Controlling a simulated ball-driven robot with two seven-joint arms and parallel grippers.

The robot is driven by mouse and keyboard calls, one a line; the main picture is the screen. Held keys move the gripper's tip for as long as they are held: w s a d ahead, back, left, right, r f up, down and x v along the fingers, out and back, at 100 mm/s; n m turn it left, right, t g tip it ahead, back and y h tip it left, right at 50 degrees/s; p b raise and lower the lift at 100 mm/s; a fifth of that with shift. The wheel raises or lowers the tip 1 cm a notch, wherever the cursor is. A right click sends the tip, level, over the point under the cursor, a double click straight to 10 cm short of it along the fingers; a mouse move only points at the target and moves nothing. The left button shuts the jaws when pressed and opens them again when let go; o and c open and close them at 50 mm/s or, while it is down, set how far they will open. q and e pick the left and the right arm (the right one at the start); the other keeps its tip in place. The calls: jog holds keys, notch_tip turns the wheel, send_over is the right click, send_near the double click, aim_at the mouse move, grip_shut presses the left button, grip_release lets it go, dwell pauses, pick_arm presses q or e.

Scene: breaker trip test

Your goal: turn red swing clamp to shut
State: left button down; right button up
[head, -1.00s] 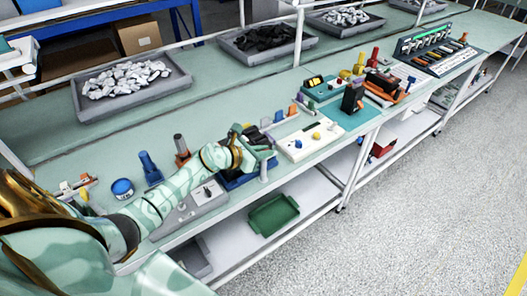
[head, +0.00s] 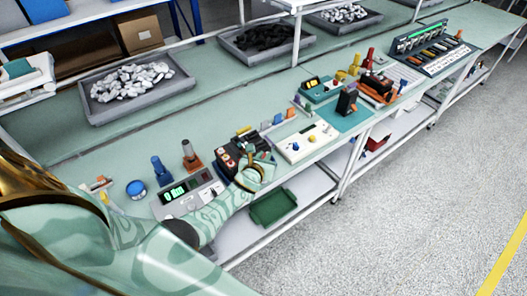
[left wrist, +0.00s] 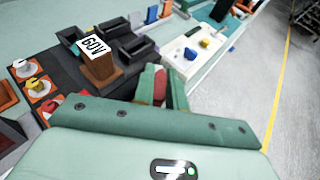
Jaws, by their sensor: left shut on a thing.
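My left gripper (head: 263,166) is at the front edge of a dark test fixture (head: 229,157) in the head view. In the left wrist view, the gripper (left wrist: 168,90) is shut on a red piece (left wrist: 159,82), which looks like the red swing clamp's handle. Only a small part of the red piece shows between the fingers; the gripper hides the rest. The clamp's angle cannot be told. My right gripper is not in view.
A grey meter box (head: 188,193) with a green display stands left of the fixture. A white panel (head: 307,143) with yellow and blue knobs stands to its right. A blue tin (head: 136,189) and grey trays of parts (head: 137,84) are on the bench. The aisle floor is clear.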

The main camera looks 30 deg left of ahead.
pick_arm(q)
jog(key=shift+d+n+g+y, duration=0.1)
jog(key=shift+n+g+y, duration=0.3)
jog(key=shift+n+y, duration=0.65)
jog(key=n+y+b, duration=0.1)
jog(key=n+g+y, duration=0.1)
jog(key=shift+f+n+y+b, duration=0.2)
jog(key=shift+n+y+b, duration=0.15)
jog(key=n+g+y+b, duration=0.3)
jog(key=n+g+b, duration=0.1)
jog(key=b, duration=0.1)
jog(key=shift+y+b, duration=0.3)
jog(key=shift+r+n+g+y+b, duration=0.1)
jog(key=shift+n+g+y+b, duration=0.3)
jog(key=shift+n+g+b, duration=0.4)
jog(key=shift+r+g, duration=0.1)
jog(key=shift+g, duration=0.2)
jog(key=c, duration=1.4)
grip_release()
jog(key=shift+c, duration=0.2)
